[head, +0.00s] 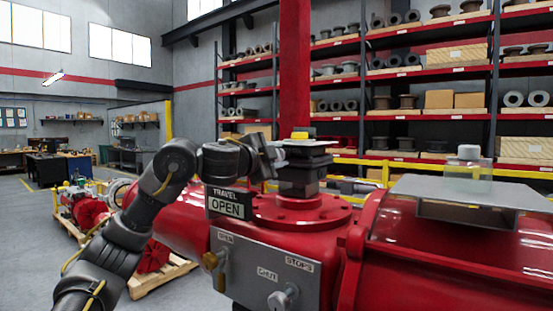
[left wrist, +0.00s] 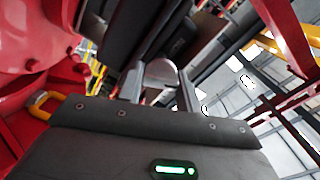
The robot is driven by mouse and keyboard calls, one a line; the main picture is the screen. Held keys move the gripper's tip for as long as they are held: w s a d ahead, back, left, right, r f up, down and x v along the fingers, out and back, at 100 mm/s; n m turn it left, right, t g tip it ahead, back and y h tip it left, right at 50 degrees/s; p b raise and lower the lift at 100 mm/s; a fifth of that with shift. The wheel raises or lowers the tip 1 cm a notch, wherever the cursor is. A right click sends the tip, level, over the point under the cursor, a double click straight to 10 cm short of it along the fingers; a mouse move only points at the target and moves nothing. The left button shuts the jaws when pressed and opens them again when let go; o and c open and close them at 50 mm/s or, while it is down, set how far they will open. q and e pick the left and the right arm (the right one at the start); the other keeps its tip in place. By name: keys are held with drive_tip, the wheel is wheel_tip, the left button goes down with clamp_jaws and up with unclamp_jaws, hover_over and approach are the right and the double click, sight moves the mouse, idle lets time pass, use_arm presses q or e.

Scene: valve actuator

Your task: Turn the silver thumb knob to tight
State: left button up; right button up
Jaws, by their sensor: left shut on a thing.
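My left gripper (head: 268,157) reaches in from the left to the dark boxy unit (head: 303,172) on top of the red actuator (head: 300,212). In the left wrist view my left gripper's fingers (left wrist: 158,92) are shut on a silver rounded knob (left wrist: 162,72) beside a dark housing (left wrist: 135,30). In the head view that knob is hidden by the gripper. A second silver knob (head: 283,299) sits low on the grey front panel (head: 255,262), apart from the gripper. No mark for tight is readable. My right gripper is not in view.
A black TRAVEL OPEN sign (head: 229,205) stands just below the left gripper. A red column (head: 295,70) rises behind the boxy unit. A grey plate (head: 470,203) tops the red cylinder at right.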

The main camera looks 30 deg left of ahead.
use_arm(q)
drive_tip(key=shift+m+b, duration=0.3)
drive_tip(key=shift+m, duration=1.6)
drive_tip(key=o, duration=1)
drive_tip(key=shift+f, duration=0.1)
drive_tip(key=s+b, duration=0.1)
drive_tip(key=s, duration=0.2)
drive_tip(key=s+a+b, duration=0.1)
drive_tip(key=s+b, duration=0.1)
drive_tip(key=s, duration=0.2)
drive_tip(key=s+b, duration=0.1)
drive_tip(key=s, duration=0.2)
drive_tip(key=shift+s+a+b, duration=0.25)
drive_tip(key=shift+s+b, duration=0.05)
drive_tip(key=shift+s, duration=0.1)
